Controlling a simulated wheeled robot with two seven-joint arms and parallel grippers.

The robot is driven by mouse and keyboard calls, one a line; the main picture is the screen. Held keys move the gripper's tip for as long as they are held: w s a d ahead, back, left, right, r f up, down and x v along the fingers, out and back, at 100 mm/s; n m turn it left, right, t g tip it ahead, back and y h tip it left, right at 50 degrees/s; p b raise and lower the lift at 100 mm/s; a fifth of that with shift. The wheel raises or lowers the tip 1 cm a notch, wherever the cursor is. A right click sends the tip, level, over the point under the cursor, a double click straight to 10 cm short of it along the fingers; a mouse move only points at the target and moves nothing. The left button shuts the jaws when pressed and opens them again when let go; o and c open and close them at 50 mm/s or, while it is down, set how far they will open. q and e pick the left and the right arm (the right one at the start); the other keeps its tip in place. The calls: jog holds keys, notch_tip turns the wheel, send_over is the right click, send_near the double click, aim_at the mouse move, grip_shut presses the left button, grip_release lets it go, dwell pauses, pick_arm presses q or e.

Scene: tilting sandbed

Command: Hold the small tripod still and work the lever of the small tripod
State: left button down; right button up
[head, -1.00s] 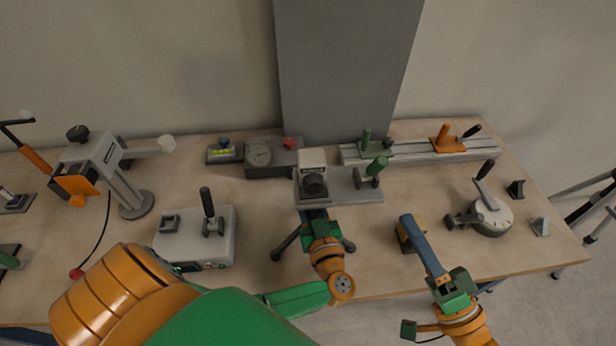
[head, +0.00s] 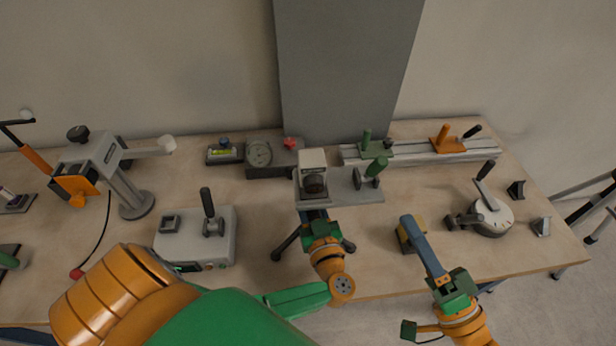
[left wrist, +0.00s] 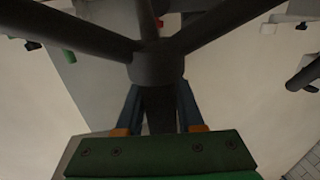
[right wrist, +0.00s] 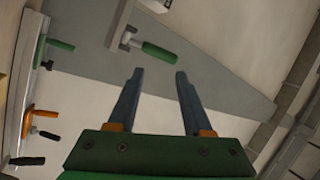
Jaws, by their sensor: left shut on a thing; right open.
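The small tripod (head: 278,252) stands upright near the table's front middle, its dark legs spread. Its grey top plate (head: 368,196) carries a pale block with a dark round front (head: 314,183). The lever with a green grip (head: 377,166) is at the plate's right; it also shows in the right wrist view (right wrist: 160,52). My left gripper (head: 318,216) is shut on the tripod's column below the plate. In the left wrist view its fingers flank the column under the dark hub (left wrist: 157,68). My right gripper (head: 407,220) is open and empty, right of the tripod and apart from the lever.
A round dial device with a crank (head: 490,217) stands at right. A grey box with a lever (head: 222,246) is left of the tripod. A rail (head: 410,150) with green and orange clamps lies behind.

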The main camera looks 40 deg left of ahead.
grip_shut()
jog(key=s+d+f+n+t, duration=0.1)
jog(key=s+n, duration=0.1)
jog(key=n, duration=1.3)
jog(key=s+d+f+n+t+h, duration=0.1)
jog(key=s+d+f+n+t, duration=0.1)
jog(key=n, duration=1.3)
jog(key=shift+s+d+f, duration=0.15)
jog(key=shift+s+d, duration=0.05)
jog(key=shift+s, duration=0.15)
